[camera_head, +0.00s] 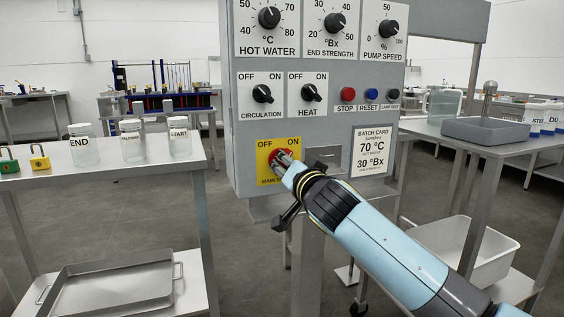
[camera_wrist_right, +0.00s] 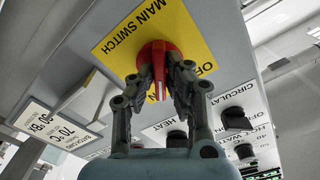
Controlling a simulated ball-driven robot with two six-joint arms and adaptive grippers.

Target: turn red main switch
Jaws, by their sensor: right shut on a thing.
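The red main switch (camera_head: 277,156) sits on a yellow plate (camera_head: 263,146) marked OFF and ON, low on the grey control panel (camera_head: 243,203). My right gripper (camera_head: 284,161) reaches it from the lower right and covers part of it and of the lettering. In the right wrist view the red switch (camera_wrist_right: 158,48) stands between the two fingers of my right gripper (camera_wrist_right: 160,72), which are shut on its handle. The handle's exact angle is hard to tell because the fingers hide part of it. My left gripper is not in view.
Above the switch are the black CIRCULATION (camera_head: 262,94) and HEAT (camera_head: 311,92) knobs. A batch card (camera_head: 373,152) is to the right. A table (camera_head: 110,167) with jars and padlocks stands left; a bench (camera_head: 458,139) with a grey basin stands right.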

